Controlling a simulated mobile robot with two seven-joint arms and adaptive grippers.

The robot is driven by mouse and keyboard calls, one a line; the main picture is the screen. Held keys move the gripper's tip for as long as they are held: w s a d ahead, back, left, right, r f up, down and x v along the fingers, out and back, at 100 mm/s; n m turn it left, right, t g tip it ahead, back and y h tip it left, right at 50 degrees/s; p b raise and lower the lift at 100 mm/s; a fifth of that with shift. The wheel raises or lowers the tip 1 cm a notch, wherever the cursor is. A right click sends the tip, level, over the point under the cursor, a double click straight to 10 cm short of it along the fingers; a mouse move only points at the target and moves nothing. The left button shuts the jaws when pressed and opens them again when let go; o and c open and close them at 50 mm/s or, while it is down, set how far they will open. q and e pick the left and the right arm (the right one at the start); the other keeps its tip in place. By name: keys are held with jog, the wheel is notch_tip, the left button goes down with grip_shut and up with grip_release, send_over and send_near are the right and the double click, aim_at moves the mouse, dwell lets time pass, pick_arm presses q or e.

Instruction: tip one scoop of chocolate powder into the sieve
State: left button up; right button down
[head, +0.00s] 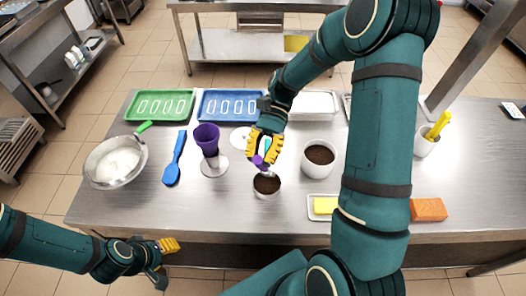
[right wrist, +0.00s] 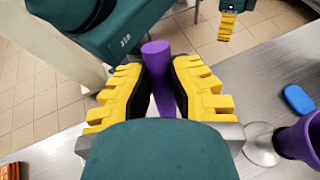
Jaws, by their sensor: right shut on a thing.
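My right gripper (head: 264,150) is shut on the purple handle of the scoop (right wrist: 157,75). A larger white tub of brown powder (head: 320,155) stands to the right of the gripper. A round metal vessel (head: 103,180) with white contents and a green handle stands at the far left. I cannot tell whether it is the sieve. My left gripper (head: 168,252) is low at the table's front edge; its finger gap is unclear.
A purple cup (head: 207,139) stands on the table left of the right gripper, beside a blue spatula (head: 175,158). Green (head: 160,119) and blue trays (head: 230,117) lie behind. Bare table lies at front left.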

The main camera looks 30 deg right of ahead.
pick_arm(q)
notch_tip(320, 180, down, 16)
jog(key=s+b, duration=0.2)
jog(key=b, duration=1.2)
jog(key=shift+d+r+g, duration=0.2)
jog(key=shift+d+g, duration=0.2)
pick_arm(e)
jog(key=s+a+f+t+h, duration=0.7)
jog(key=a+f+h, duration=0.1)
jog(key=f+h, duration=0.1)
jog(key=shift+t, duration=0.3)
